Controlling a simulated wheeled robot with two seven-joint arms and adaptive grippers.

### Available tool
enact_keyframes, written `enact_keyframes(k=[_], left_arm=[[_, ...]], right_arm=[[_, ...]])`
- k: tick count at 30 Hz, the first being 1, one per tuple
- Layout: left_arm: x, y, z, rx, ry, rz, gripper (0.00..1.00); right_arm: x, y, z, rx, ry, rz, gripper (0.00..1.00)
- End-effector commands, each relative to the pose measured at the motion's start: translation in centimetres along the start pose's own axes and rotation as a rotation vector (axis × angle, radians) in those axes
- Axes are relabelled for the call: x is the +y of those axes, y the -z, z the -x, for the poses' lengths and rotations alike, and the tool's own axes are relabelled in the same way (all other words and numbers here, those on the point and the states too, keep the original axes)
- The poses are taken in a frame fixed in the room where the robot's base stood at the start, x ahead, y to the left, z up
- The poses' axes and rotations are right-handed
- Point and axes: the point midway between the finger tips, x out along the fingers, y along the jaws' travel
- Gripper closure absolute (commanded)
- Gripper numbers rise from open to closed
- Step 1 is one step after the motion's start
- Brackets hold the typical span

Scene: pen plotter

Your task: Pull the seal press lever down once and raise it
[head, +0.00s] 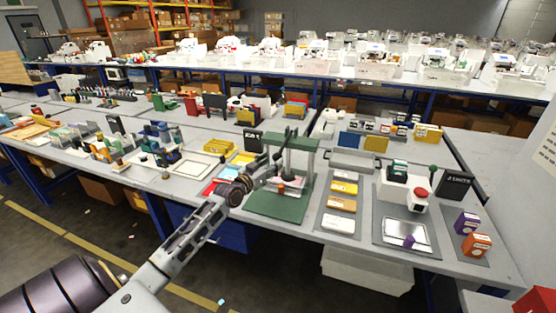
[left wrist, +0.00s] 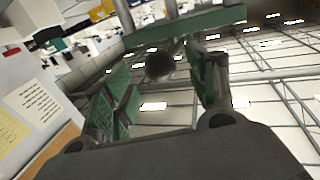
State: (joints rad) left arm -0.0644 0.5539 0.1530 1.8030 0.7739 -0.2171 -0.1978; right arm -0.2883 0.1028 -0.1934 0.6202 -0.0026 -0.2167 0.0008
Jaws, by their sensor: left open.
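A green press (head: 279,208) with a flat base and an upright frame stands near the table's front edge in the head view. Its green crossbar (left wrist: 185,30) shows at the top of the left wrist view. My left gripper (head: 272,181) reaches into the front of the press from the left and hides part of it. In the left wrist view the gripper (left wrist: 163,88) is open, its two fingers apart. A dark round knob (left wrist: 160,66) shows between the fingers, beyond or near their tips; I cannot tell if they touch it. My right gripper is out of view.
Right of the press lie a grey mat with yellow and orange pads (head: 343,188), a machine with a red button (head: 420,193), and purple and orange boxes (head: 476,245). A black sign (head: 254,141) stands behind left. Coloured sheets (head: 226,172) lie left of the press.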

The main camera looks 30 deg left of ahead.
Motion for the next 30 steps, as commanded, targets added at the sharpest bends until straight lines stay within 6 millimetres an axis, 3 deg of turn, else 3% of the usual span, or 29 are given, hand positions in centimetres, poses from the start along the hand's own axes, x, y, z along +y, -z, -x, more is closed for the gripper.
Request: enact_keyframes(k=[19, 30], left_arm=[[0.0, -0.1, -4.0, 0.001, 0.000, 0.000, 0.43], [0.0, 0.0, -5.1, 0.000, 0.000, 0.001, 0.43]], right_arm=[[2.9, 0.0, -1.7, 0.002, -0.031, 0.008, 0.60], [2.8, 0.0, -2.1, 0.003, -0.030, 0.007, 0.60]])
